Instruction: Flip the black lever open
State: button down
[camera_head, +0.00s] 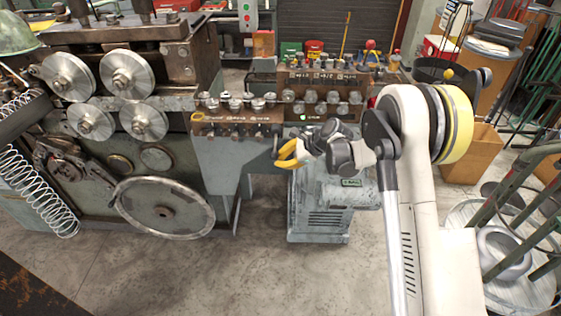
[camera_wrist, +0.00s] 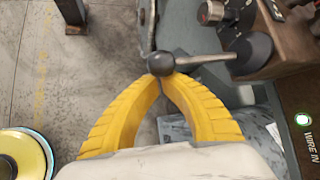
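The black lever shows in the wrist view as a dark ball knob (camera_wrist: 161,64) on a grey rod that runs right towards a dark round hub (camera_wrist: 252,50). My gripper (camera_wrist: 161,77) has two yellow fingers that curve in until their tips nearly meet. The tips are right at the near side of the knob; the knob sits beyond them, not clearly between them. Whether they touch it I cannot tell. In the head view my gripper (camera_head: 287,153) is beside the right end of the machine's grey front panel, and the lever there is largely hidden.
The coiling machine (camera_head: 110,130) with rollers and a large handwheel (camera_head: 163,208) fills the left. A grey cabinet (camera_head: 320,210) stands below my gripper. A bank of knobs (camera_head: 320,97) is behind it. A steel spring (camera_head: 35,190) hangs far left. Bare floor lies in front.

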jog(key=r+g, duration=0.1)
jog(key=r+m+g, duration=0.1)
jog(key=r+g, duration=0.1)
jog(key=s+r+m+g+p, duration=0.1)
jog(key=r, duration=0.1)
jog(key=shift+r+g, duration=0.15)
jog(key=shift+g, duration=0.15)
jog(key=shift+w+r, duration=0.1)
jog(key=shift+r, duration=0.65)
jog(key=shift+a+r, duration=0.1)
send_near(276, 155)
jog(key=shift+w+d+f+b, duration=0.1)
jog(key=shift+d+f+b, duration=0.1)
jog(key=shift+d, duration=0.4)
jog(key=shift+w+d+f+b, duration=0.1)
jog(key=shift+d+f+b, duration=0.05)
jog(key=shift+d, duration=0.5)
